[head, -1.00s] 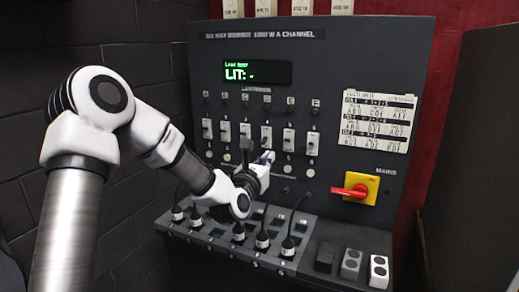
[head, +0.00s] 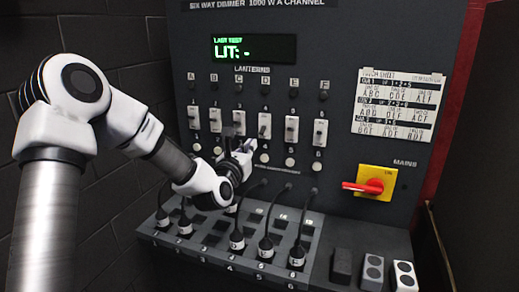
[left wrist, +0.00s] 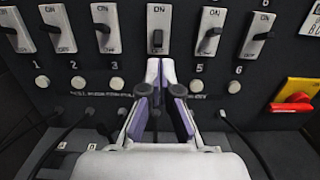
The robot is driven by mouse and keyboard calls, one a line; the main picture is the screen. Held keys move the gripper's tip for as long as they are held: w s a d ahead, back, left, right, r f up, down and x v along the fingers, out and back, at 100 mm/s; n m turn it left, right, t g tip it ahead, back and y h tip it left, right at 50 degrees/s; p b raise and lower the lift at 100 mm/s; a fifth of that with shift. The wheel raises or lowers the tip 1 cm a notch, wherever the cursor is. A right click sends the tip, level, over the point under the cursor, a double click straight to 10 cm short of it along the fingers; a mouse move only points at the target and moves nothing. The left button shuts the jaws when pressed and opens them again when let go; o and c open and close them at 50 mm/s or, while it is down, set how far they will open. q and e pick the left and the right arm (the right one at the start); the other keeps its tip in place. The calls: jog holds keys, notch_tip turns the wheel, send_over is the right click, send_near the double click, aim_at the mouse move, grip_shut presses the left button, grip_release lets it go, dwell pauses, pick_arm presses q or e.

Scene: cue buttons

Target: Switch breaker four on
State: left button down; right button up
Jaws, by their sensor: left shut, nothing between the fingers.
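Breaker four (head: 264,125) is the fourth white-plated switch in the row on the dark dimmer panel. It also shows in the left wrist view (left wrist: 158,28), where its dark lever sits low on the plate. My left gripper (head: 249,147) is shut and empty, just below and left of breaker four in the head view. In the left wrist view its fingertips (left wrist: 160,66) are below that switch, apart from its lever. They hide the label four and the round button under it. That button (head: 264,158) shows in the head view. My right gripper is in neither view.
Breakers three (head: 239,121) and five (head: 291,129) flank it closely. A display (head: 254,48) reads "LIT: -". A red mains handle (head: 362,187) on a yellow plate is at the right. Below, several cables plug into a sloped ledge (head: 310,245).

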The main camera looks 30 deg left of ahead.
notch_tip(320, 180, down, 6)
jog(key=b, duration=0.5)
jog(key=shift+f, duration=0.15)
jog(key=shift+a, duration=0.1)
